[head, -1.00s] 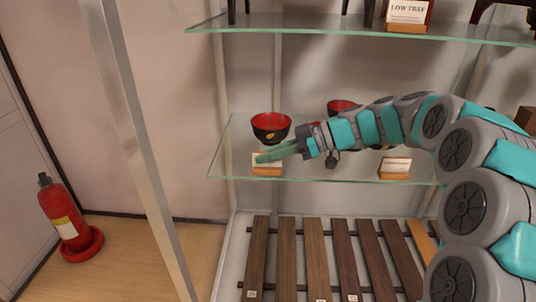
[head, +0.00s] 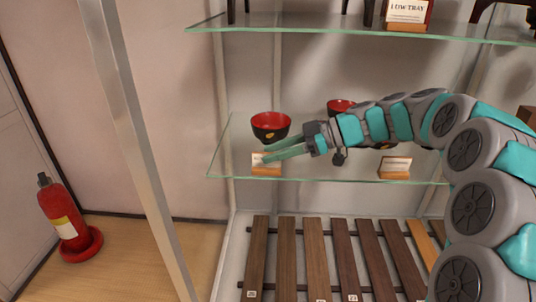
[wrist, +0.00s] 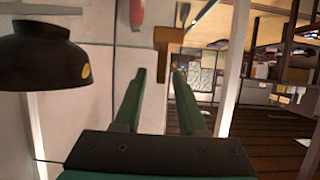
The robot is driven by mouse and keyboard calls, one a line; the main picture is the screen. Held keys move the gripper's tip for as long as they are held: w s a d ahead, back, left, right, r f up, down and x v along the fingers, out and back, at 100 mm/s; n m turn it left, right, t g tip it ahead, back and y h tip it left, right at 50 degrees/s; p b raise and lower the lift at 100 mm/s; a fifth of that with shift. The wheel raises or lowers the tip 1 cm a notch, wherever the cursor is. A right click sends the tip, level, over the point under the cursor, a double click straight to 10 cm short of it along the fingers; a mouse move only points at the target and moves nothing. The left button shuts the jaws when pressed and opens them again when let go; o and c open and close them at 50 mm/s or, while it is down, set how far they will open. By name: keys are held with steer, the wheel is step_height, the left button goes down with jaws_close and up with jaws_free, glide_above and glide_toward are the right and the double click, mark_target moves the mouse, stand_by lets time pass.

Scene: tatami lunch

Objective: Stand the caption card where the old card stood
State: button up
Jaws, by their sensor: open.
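A small white card in a wooden base (head: 266,171) stands upright near the left front edge of the middle glass shelf, in front of a black and red bowl. I cannot read its text, as my fingers partly cover it in the head view. My gripper (head: 264,156) is open and empty, just right of this card, its green fingertips close to it. In the wrist view, the wooden card stand (wrist: 167,36) shows ahead, beyond and between the tips of my open gripper (wrist: 160,74). I cannot tell whether it is the old card or another.
The bowl (head: 270,127) is close behind my fingers and fills the left of the wrist view (wrist: 45,60). A second bowl (head: 341,106) and card (head: 395,168) stand further right. The upper glass shelf (head: 330,32) is overhead. A metal post (head: 128,130) stands left.

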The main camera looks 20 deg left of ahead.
steer(key=v, duration=1)
steer(key=shift+b, duration=0.35)
steer(key=s+d+f+m+h, duration=0.2)
steer(key=s+f+m+h, duration=0.15)
steer(key=s, duration=0.55)
steer(key=s+d+f+m+h, duration=0.25)
steer(key=s+m, duration=0.25)
steer(key=s, duration=0.4)
steer(key=s+d+f+m+h, duration=0.3)
steer(key=s+d+f+m, duration=0.3)
steer(key=s+d, duration=0.3)
steer(key=s+d+f+m+t+h, duration=0.1)
steer(key=s+d+f+m+h, duration=0.3)
steer(key=s+d+f+m, duration=0.2)
steer(key=s+d, duration=0.2)
steer(key=s, duration=0.2)
steer(key=shift+d, duration=0.4)
steer(key=shift+d+m, duration=0.1)
steer(key=shift+m, duration=0.15)
